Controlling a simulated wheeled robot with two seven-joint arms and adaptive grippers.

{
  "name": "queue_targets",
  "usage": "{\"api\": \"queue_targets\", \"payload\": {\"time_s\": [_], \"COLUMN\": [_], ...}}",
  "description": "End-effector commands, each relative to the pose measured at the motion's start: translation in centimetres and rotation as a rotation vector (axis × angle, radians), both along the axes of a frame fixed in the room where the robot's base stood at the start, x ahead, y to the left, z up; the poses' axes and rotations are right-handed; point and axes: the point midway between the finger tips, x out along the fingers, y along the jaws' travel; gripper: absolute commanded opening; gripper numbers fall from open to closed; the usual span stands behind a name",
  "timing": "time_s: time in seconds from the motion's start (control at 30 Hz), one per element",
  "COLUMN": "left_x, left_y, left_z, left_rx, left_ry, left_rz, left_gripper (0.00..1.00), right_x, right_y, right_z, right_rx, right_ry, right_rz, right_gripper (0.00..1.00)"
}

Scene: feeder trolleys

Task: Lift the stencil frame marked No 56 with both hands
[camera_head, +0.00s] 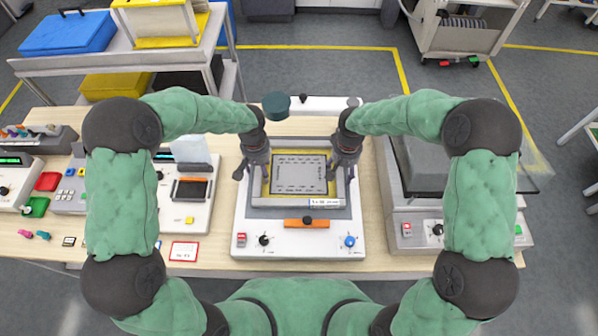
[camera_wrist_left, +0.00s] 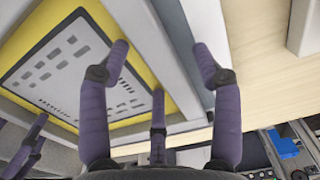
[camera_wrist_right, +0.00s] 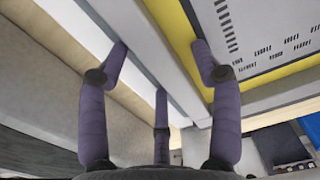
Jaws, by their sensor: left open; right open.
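The stencil frame (camera_head: 299,174) lies flat on a white printer (camera_head: 290,242) at the middle of the bench. It has grey bars, a yellow border and a grey sheet with rows of slots. A small label (camera_head: 324,203) at its front right seems to read No 56. My left gripper (camera_head: 252,172) is open with its fingers either side of the left bar. My right gripper (camera_head: 343,172) is open the same way at the right bar. The frame also shows in the left wrist view (camera_wrist_left: 75,72) and the right wrist view (camera_wrist_right: 268,40). Neither gripper is closed on a bar.
A unit with a dark window (camera_head: 192,188) stands to the left, and a machine with a clear lid (camera_head: 420,165) to the right. A dark green round object (camera_head: 276,105) is behind the printer. A red-edged card (camera_head: 184,251) lies front left. A trolley (camera_head: 465,30) stands beyond.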

Motion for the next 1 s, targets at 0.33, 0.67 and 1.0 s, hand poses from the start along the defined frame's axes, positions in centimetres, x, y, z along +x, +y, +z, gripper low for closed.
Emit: {"api": "queue_targets", "payload": {"time_s": [0.33, 0.67, 1.0], "left_x": [0.0, 0.0, 0.0], "left_y": [0.0, 0.0, 0.0], "left_z": [0.0, 0.3, 2.5], "left_rx": [0.0, 0.0, 0.0], "left_ry": [0.0, -0.001, -0.001], "left_rz": [0.0, 0.0, 0.0], "left_gripper": [0.0, 0.0, 0.0], "right_x": [0.0, 0.0, 0.0], "right_y": [0.0, 0.0, 0.0], "right_z": [0.0, 0.3, 2.5], "right_rx": [0.0, 0.0, 0.0], "right_ry": [0.0, 0.0, 0.0], "right_rz": [0.0, 0.0, 0.0], "right_gripper": [0.0, 0.0, 0.0]}}
